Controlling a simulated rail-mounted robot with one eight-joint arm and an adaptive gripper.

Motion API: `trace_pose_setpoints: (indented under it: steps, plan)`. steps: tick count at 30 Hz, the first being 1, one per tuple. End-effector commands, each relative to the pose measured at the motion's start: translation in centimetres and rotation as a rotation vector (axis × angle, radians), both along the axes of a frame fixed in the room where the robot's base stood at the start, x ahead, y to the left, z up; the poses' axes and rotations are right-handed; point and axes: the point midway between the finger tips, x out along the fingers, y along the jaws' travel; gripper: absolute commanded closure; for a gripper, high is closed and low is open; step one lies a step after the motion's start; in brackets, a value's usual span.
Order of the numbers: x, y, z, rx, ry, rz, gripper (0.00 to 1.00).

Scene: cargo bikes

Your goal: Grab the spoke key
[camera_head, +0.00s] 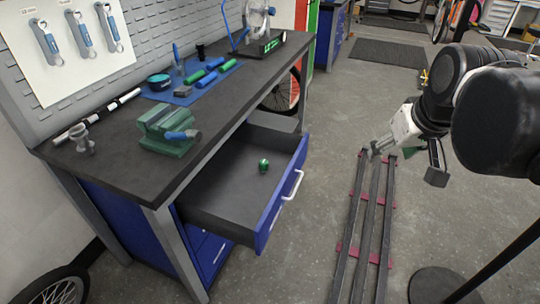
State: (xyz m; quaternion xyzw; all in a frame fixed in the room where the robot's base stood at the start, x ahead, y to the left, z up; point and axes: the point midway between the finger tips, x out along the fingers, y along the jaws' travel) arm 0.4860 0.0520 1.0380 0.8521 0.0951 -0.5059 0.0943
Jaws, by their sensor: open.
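A small green round item, which looks like the spoke key (263,166), lies on the floor of the pulled-out workbench drawer (222,195), towards its right side. It is small, so its exact shape is hard to tell. My gripper (382,150) is to the right of the drawer, above the floor, and points down and left. It is open and holds nothing that I can see. It is well apart from the green item.
The workbench (120,140) overhangs the back of the drawer. On it are a green vise (165,130) and a blue mat with tools (190,84). The drawer front with its white handle (292,185) stands between my gripper and the item. Metal rails (368,220) lie on the floor.

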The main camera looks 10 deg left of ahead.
Motion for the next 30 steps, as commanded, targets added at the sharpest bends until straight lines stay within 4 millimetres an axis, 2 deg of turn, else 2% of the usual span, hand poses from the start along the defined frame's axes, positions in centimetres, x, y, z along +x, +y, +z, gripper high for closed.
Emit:
trace_pose_setpoints:
  steps: [1, 7, 14, 23, 30]
  plan:
    - [1.5, 0.8, 0.1, -0.007, 0.011, 0.027, 0.50]
    - [6.8, 3.8, 0.1, -0.038, 0.057, 0.135, 0.50]
    - [12.7, 8.0, -1.3, -0.071, 0.108, 0.262, 0.50]
    - [19.8, 14.2, -5.1, -0.112, 0.173, 0.433, 0.50]
    - [24.6, 19.7, -9.8, -0.143, 0.222, 0.571, 0.50]
